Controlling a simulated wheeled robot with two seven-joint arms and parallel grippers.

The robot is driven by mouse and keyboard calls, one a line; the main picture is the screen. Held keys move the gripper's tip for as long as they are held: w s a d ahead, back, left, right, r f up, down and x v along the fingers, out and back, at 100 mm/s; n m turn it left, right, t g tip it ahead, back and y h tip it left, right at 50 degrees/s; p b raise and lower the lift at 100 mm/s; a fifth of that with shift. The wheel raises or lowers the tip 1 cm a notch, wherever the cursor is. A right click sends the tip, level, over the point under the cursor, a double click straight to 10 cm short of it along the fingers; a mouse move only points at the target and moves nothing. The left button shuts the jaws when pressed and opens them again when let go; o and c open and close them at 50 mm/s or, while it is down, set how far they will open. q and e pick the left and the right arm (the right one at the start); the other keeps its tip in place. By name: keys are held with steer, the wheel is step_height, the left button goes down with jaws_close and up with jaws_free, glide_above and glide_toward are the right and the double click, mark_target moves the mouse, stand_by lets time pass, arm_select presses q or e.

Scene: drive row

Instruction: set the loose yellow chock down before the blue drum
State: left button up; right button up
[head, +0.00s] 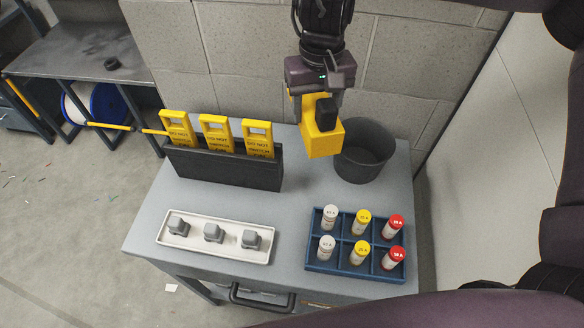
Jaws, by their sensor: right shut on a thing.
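The yellow chock (322,145) is a blocky yellow piece held in the air above the back of the grey table, beside the black bin. My right gripper (322,103) comes down from the top of the head view and is shut on it. A dark finger covers part of its face. A blue drum (70,112) with a pale inside shows on the far left, partly hidden by the dark bench's frame. The chock is well to the right of it. My left gripper is not in view.
The grey table (145,228) carries a dark rack (220,168) with yellow tags, a white tray (200,248) of grey parts, a blue crate (335,262) of capped bottles and a black bin (364,162). A yellow bar (108,126) crosses near the drum. Open floor lies at left.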

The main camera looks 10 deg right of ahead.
steer(key=f, duration=0.6)
steer(key=shift+s+a+f, duration=0.1)
steer(key=shift+s+f, duration=0.1)
steer(key=shift+s, duration=0.2)
steer(key=f+b, duration=0.1)
steer(key=f, duration=0.8)
steer(key=shift+w, duration=0.2)
step_height(320, 180, down, 3)
steer(key=shift+f+b, duration=0.15)
steer(key=shift+b, duration=0.35)
steer(key=shift+f, duration=0.3)
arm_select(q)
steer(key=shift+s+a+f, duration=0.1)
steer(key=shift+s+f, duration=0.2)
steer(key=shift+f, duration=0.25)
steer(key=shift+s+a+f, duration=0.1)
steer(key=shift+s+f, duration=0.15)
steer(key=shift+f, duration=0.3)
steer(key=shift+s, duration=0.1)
arm_select(e)
steer(key=o, duration=1.3)
steer(key=shift+f, duration=0.1)
steer(key=shift+c, duration=0.2)
